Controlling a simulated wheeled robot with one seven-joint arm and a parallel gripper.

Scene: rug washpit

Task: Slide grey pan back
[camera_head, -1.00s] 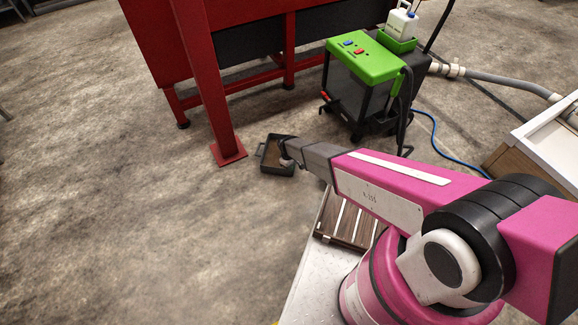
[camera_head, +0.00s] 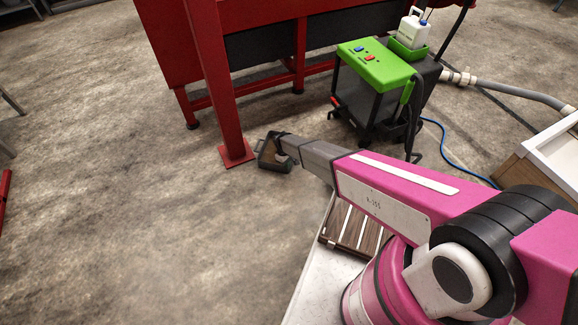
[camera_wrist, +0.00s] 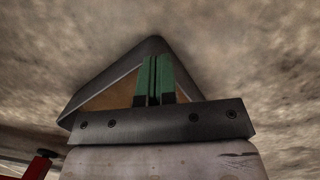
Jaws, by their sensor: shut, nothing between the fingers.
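The grey pan (camera_head: 273,166) is a small dark open tray on the concrete floor, right beside the foot of a red post. Its near wall and part of its rim show in the head view. In the wrist view the pan (camera_wrist: 98,90) lies beyond the fingers, one corner pointing up the picture, with a brownish inside. My gripper (camera_head: 283,148) reaches down at the pan's right side in the head view. Its green fingers (camera_wrist: 154,72) are shut with nothing between them and overlap the pan's inside. I cannot tell whether they touch a wall.
The red post's foot plate (camera_head: 237,153) stands just left of the pan. A black cart with a green top (camera_head: 375,65) stands behind and to the right. A blue hose (camera_head: 445,150) lies on the floor. The floor on the left is open.

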